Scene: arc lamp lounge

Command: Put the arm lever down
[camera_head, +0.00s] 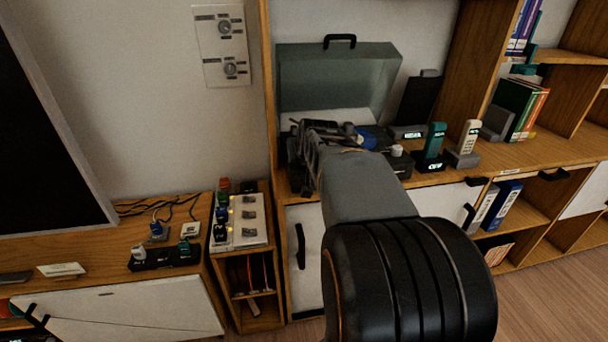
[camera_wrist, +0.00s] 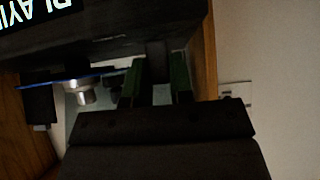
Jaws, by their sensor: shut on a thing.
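A dark record player (camera_head: 402,164) stands on the wooden shelf, its clear lid (camera_head: 335,80) raised behind it. My gripper (camera_head: 312,150) is low over the left part of the player, and my arm hides much of the deck. In the wrist view the green-padded fingers (camera_wrist: 156,84) are closed around a small dark piece (camera_wrist: 157,62), which looks like the arm lever; its tilt is hard to tell. A dark box front with a lit display (camera_wrist: 38,10), reading "PLAYI" upside down, is at the top left. A silver cylinder (camera_wrist: 83,93) and a blue edge show beside the fingers.
A green handset (camera_head: 434,140) and a white handset (camera_head: 468,137) stand in docks right of the player. A switch box (camera_head: 240,228) and a power strip (camera_head: 165,257) are at the left. A wooden upright (camera_head: 267,100) rises close to my gripper's left.

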